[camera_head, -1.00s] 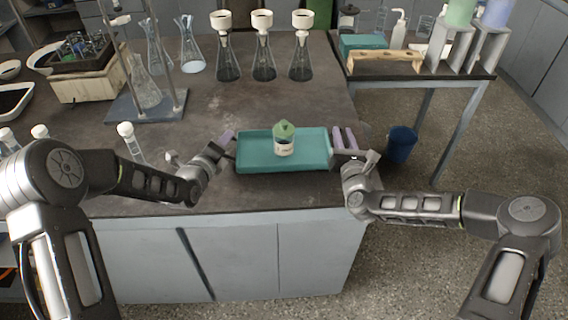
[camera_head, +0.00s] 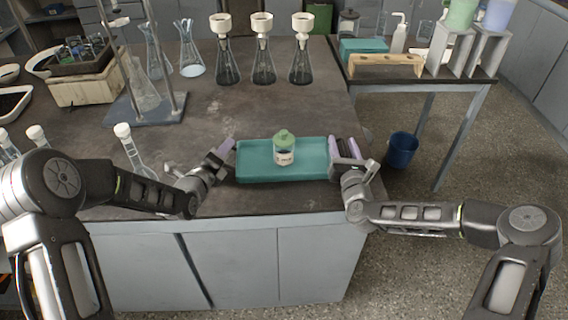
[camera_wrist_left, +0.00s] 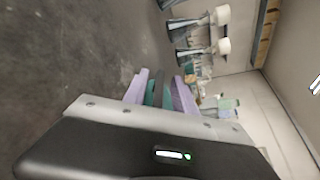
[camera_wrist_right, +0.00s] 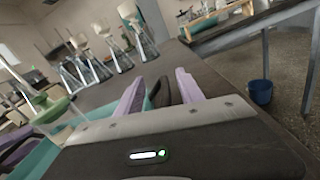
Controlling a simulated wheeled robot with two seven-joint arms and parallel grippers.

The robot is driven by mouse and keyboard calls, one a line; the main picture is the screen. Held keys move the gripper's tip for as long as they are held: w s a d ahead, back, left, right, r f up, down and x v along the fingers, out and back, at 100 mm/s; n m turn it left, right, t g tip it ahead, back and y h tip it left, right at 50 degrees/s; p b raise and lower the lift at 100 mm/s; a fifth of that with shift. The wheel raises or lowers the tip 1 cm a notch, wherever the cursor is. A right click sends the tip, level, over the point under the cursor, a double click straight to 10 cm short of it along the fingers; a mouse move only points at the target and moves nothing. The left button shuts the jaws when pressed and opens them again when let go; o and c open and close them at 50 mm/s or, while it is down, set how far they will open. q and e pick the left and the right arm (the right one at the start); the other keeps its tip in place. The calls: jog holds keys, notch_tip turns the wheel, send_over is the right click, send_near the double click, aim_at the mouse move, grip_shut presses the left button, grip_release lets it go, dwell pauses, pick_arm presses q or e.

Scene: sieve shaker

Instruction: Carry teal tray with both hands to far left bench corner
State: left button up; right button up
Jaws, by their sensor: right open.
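The teal tray (camera_head: 255,175) lies on the dark bench near its front right corner. A jar with a green lid (camera_head: 284,148) stands upright in the tray. My left gripper (camera_head: 229,147) is at the tray's left end, with its lilac fingers apart. In the left wrist view a strip of teal shows between the fingers (camera_wrist_left: 160,93); I cannot tell whether they press on it. My right gripper (camera_head: 344,148) is open at the tray's right end. In the right wrist view its fingers (camera_wrist_right: 160,90) stand apart, with a teal edge between or beside them.
Several flasks, some with funnels (camera_head: 263,60), stand at the back of the bench (camera_head: 230,110). A stand (camera_head: 145,110), a crate (camera_head: 85,88) and white-capped flasks (camera_head: 130,150) occupy the left. A blue bin (camera_head: 402,150) is on the floor at right. The bench middle is clear.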

pick_arm(q)
jog(key=v, duration=1.1)
jog(key=shift+s, duration=0.15)
pick_arm(e)
jog(key=s, duration=1.2)
jog(key=shift+d, duration=0.25)
